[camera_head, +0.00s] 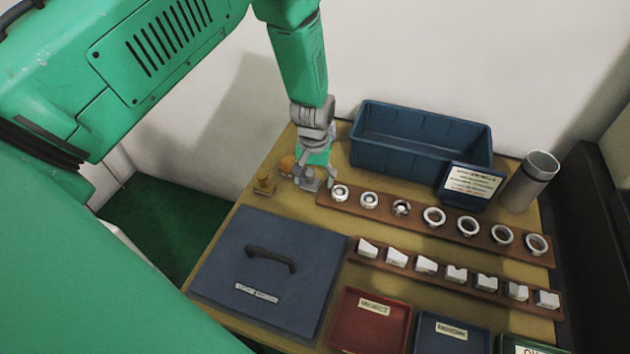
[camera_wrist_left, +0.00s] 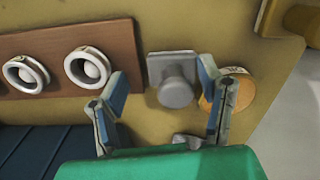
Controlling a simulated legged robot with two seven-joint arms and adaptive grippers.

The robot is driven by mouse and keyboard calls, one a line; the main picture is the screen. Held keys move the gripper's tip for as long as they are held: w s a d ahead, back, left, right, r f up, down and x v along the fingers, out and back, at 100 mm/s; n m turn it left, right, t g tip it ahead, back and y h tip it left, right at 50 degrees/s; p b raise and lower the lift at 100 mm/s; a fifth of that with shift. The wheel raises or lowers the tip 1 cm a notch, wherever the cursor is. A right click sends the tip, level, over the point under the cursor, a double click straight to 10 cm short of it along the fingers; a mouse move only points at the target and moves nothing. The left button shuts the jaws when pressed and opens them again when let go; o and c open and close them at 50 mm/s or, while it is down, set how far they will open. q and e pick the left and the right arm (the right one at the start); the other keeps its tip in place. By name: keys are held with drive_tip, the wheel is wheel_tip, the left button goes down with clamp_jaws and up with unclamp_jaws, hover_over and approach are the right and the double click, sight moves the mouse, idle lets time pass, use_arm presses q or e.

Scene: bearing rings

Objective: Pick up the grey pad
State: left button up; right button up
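The grey pad (camera_wrist_left: 174,80), a square plate with a round knob on top, lies flat on the tan table in the left wrist view. My left gripper (camera_wrist_left: 161,75) is open, its two fingers apart on either side of the pad's knob in that picture. In the head view my left gripper (camera_head: 314,178) points down at the table's far left part, and I cannot clearly separate the pad from the fingers there. Whether the fingers touch the pad cannot be told. My right gripper is not in view.
An orange disc (camera_wrist_left: 230,90) lies close beside the pad, by one finger. A brass piece (camera_head: 264,182) stands at the left edge. A brown rack of rings (camera_head: 434,222) begins just right of the gripper. A blue bin (camera_head: 420,150) stands behind; a blue lidded box (camera_head: 225,250) is in front.

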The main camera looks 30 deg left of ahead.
sight(308, 171)
use_arm(q)
drive_tip(key=shift+s+a+f, duration=0.15)
drive_tip(key=shift+a, duration=0.6)
clamp_jaws()
drive_tip(key=shift+a+f, duration=0.1)
drive_tip(key=shift+a, duration=0.15)
drive_tip(key=shift+d, duration=0.4)
drive_tip(key=shift+d+r, duration=0.2)
drive_tip(key=r, duration=0.5)
drive_tip(key=a+r, duration=0.1)
drive_tip(key=r, duration=0.2)
drive_tip(key=shift+r+p, duration=0.3)
drive_tip(key=shift+r, duration=0.05)
drive_tip(key=shift+d+r, duration=0.45)
drive_tip(key=shift+r, duration=0.1)
